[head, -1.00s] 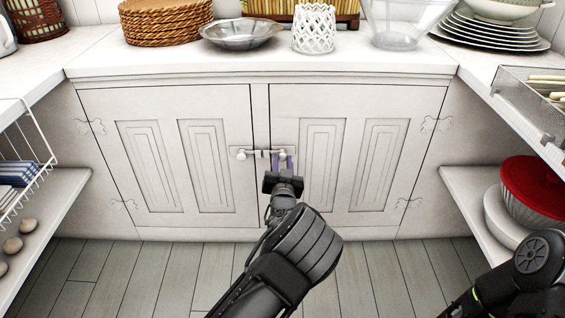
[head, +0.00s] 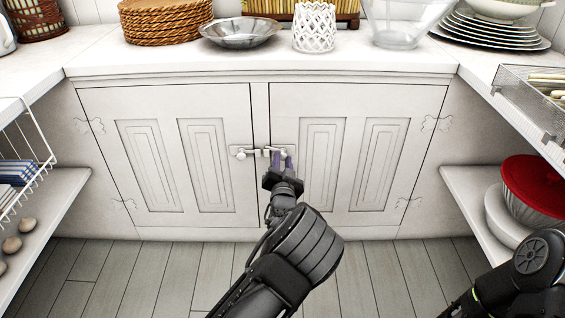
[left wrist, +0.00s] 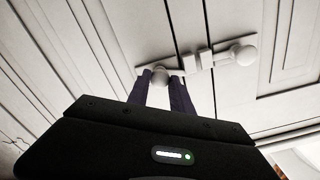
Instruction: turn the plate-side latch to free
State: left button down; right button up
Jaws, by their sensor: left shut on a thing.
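The plate-side latch (head: 285,153) is a small pale fitting with a round knob on the right cabinet door, on the same side as the plate stack. My left gripper (head: 284,160) is at this latch, its two bluish fingers closed on the knob. In the left wrist view the latch knob (left wrist: 160,76) sits between the fingertips. A matching left-door latch (head: 240,153) stands apart from the gripper, with its knob (left wrist: 245,54) clear in the left wrist view. The fingers partly hide the held latch. My right gripper is out of view.
The right door (head: 400,110) and left door (head: 105,105) are flush with the frame. The plate stack (head: 490,33) is on the counter at right. Side shelves hold a red bowl (head: 535,185) and stones (head: 12,245). The floor (head: 130,270) is clear.

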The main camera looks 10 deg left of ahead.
pick_arm(q)
jog(key=m, duration=0.7)
jog(key=shift+b, duration=0.35)
jog(key=m, duration=0.4)
jog(key=shift+b, duration=0.3)
jog(key=m, duration=0.3)
jog(key=shift+b, duration=0.4)
jog(key=shift+m, duration=0.4)
jog(key=c, duration=1.1)
grip_release()
jog(key=shift+c, duration=0.2)
jog(key=p+v, duration=0.2)
jog(key=v, duration=0.6)
jog(key=shift+p, duration=0.3)
